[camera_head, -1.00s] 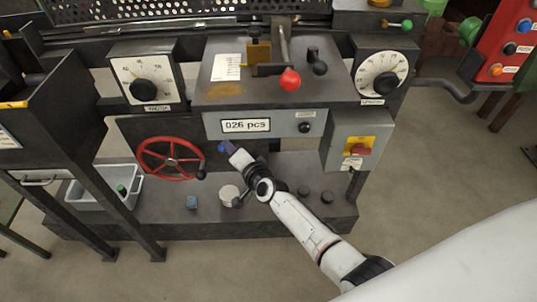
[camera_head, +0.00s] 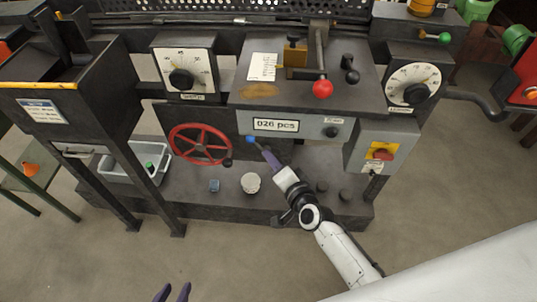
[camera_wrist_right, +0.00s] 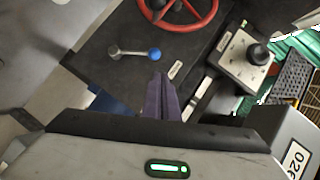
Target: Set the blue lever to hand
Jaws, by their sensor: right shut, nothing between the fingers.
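The blue lever is a short metal arm with a blue ball (camera_head: 250,139), just below the counter panel in the head view. In the right wrist view its blue ball (camera_wrist_right: 154,54) is at the right end of the arm, with a pale pivot at the left. A small label (camera_wrist_right: 176,70) lies near the ball, its text unreadable. My right gripper (camera_head: 260,149) has its purple fingers shut and empty, with the tips close to the ball. In the wrist view the fingers (camera_wrist_right: 162,78) end short of it. My left gripper (camera_head: 172,292) shows only two separated fingertips at the bottom edge.
A red handwheel (camera_head: 200,145) is left of the lever. The grey counter panel (camera_head: 300,126) is above it, and a switch box (camera_head: 378,148) is to the right. A red-ball lever (camera_head: 322,89) stands above. A grey bin (camera_head: 135,165) sits at the left.

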